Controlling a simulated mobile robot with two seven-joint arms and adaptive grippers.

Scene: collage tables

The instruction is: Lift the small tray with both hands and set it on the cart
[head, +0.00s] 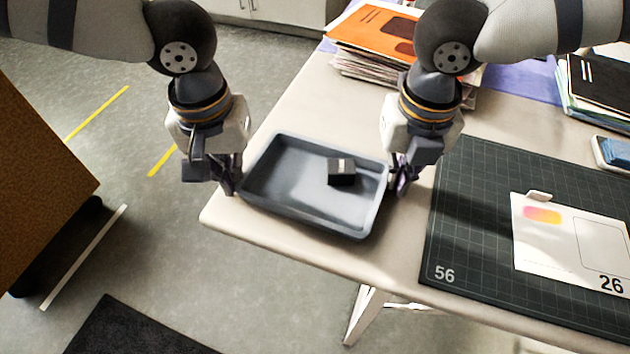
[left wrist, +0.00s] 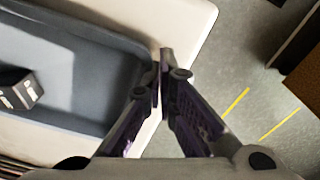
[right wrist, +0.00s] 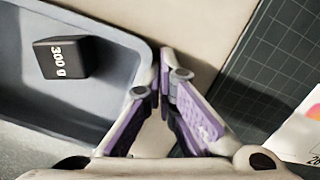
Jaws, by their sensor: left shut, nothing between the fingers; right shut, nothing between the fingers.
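The small grey tray (head: 290,190) sits near the corner of the beige table (head: 300,105), with a black block (head: 342,173) inside it. In the right wrist view the block (right wrist: 60,58) is marked 300 g. My left gripper (head: 229,188) is at the tray's left end, its fingers shut and empty beside the rim. My right gripper (head: 402,186) is at the right end, also shut and empty beside the rim. The wrist views do not show clearly whether the fingers touch the tray. A brown wheeled body (head: 40,170), seemingly the cart, is partly in view at the left.
A dark cutting mat (head: 480,200) with a white card (head: 545,235) lies just right of the right gripper. Stacks of papers and folders (head: 375,30) stand behind. Open floor (head: 150,230) separates the table from the brown body.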

